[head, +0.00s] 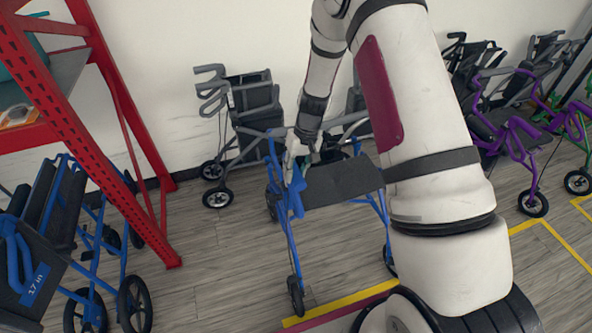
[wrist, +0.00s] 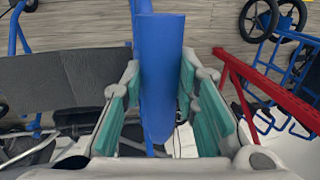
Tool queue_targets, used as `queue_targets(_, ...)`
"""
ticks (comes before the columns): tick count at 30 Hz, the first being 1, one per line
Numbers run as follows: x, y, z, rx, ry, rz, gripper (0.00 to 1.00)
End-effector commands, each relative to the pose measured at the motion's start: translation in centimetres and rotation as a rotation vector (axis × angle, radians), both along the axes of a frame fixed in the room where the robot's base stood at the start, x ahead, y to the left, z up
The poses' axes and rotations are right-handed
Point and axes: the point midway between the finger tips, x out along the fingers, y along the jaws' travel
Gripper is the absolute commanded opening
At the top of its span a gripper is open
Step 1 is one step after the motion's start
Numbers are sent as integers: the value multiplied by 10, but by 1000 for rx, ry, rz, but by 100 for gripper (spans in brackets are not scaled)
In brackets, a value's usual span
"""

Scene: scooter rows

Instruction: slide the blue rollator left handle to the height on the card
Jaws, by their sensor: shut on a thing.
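A blue rollator (head: 292,240) with a dark seat (head: 342,183) stands upright in the middle of the head view. My gripper (head: 297,158) is at its upper left side. In the wrist view, my gripper (wrist: 160,100) has its teal pads on both sides of a long blue handle (wrist: 158,55) and is shut on it.
A red shelf rack (head: 120,150) stands between the two blue rollators. A grey rollator (head: 240,120) is behind, near the wall. Purple (head: 520,150) and green rollators are at the right. Yellow lines mark the floor, with bare floor (head: 215,265) left of the middle rollator.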

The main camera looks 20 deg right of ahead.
Motion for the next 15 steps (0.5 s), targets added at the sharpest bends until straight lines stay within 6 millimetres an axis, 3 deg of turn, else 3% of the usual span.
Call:
queue_targets(4,0,0,-9,1,2,-1,0)
queue_targets(10,1,0,-45,1,4,-1,0)
queue_targets(15,1,0,-51,0,0,-2,0)
